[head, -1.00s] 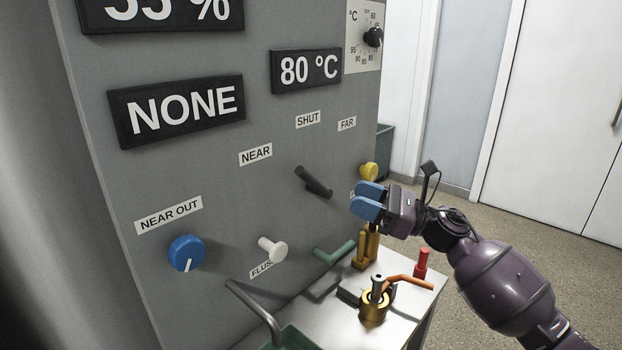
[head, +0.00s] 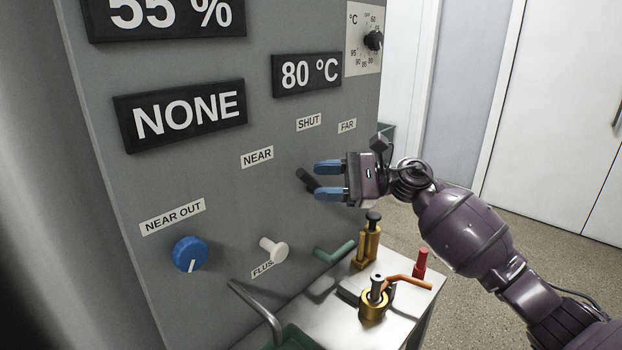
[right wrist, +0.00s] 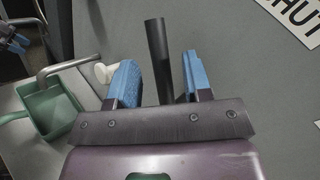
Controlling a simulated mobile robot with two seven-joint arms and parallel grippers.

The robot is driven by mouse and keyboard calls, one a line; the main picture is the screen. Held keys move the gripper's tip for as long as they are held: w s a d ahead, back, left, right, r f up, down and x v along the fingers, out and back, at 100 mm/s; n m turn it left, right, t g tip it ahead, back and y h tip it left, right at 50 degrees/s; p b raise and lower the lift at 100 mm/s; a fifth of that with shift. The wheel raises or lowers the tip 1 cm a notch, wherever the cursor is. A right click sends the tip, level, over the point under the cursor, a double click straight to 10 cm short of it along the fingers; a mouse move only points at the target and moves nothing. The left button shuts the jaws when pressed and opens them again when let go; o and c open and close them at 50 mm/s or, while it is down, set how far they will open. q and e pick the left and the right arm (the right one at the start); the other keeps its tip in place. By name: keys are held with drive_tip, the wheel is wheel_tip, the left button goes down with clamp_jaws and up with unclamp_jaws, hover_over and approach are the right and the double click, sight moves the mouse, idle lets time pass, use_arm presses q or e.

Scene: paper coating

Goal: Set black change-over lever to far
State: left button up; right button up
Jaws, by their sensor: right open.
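The black change-over lever (head: 307,179) sticks out of the grey panel below the NEAR, SHUT and FAR labels, its visible end toward the upper left. The FAR label (head: 347,126) is to its upper right. My right gripper (head: 328,181) is open at the lever, with its blue fingers above and below it in the head view. Part of the lever is hidden by the gripper. My left gripper is not in the head view.
A blue NEAR OUT knob (head: 190,254), a white FLUSH knob (head: 273,249) and a green lever (head: 335,252) are on the panel below. Brass fittings (head: 373,306) with an orange handle and a red-topped part (head: 420,263) stand on the metal ledge. A display reads NONE (head: 186,116).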

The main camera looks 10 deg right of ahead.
sight(307, 181)
drive_tip(key=shift+x, duration=1.5)
clamp_jaws()
